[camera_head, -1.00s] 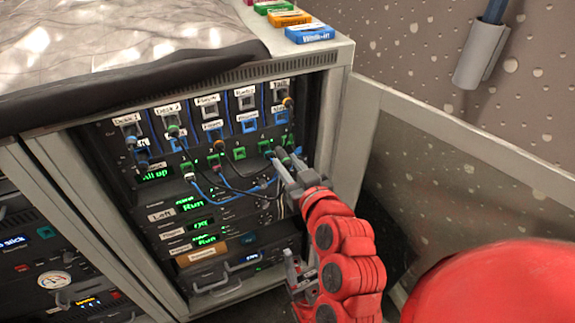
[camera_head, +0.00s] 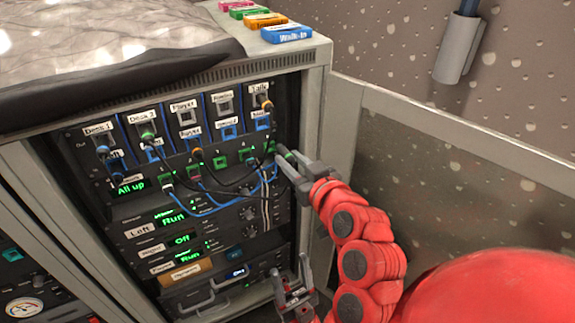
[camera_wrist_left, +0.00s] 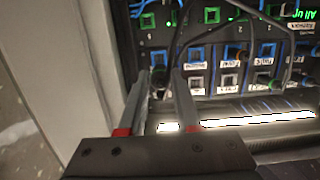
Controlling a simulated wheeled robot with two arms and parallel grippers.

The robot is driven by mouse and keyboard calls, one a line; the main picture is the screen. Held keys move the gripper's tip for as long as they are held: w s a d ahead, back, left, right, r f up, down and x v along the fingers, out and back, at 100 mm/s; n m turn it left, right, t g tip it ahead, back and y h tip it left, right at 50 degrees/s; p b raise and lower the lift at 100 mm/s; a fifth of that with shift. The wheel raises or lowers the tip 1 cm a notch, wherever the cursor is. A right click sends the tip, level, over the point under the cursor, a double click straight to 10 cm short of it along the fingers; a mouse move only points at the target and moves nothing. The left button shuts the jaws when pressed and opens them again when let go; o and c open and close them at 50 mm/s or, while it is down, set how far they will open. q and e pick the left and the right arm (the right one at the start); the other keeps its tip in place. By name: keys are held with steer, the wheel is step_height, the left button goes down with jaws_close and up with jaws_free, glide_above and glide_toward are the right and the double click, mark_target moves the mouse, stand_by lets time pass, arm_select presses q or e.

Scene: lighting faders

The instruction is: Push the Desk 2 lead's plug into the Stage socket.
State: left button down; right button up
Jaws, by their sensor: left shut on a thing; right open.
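My left gripper (camera_head: 292,164) is shut on a dark plug with a green band (camera_head: 289,154), held in front of the right end of the patch panel. In the left wrist view the fingers (camera_wrist_left: 168,92) close around the dark plug, partly hiding the rightmost column. The Desk 2 socket (camera_head: 147,131) at the top holds another green-banded plug with a dark lead. A blue socket (camera_head: 262,124) sits below Talk; its small label looks like Stage but is blurred. My right gripper (camera_head: 293,290) is open and empty, low before the rack.
Blue and black leads (camera_head: 225,203) loop across the panel front. The open cabinet door (camera_head: 440,150) stands close to the right of my left arm. A cloth and coloured boxes (camera_head: 287,33) lie on top.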

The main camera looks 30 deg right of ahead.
mark_target(283, 146)
stand_by(0.6)
arm_select(q)
steer(key=shift+d+b, duration=0.25)
steer(key=shift+b, duration=0.1)
steer(key=shift+w, duration=0.2)
stand_by(0.4)
steer(key=shift+w+b, duration=0.45)
steer(key=shift+w, duration=0.85)
steer(key=shift+w, duration=0.2)
steer(key=shift+w, duration=0.8)
steer(key=shift+w+b, duration=0.95)
steer(key=shift+w, duration=1)
stand_by(2.2)
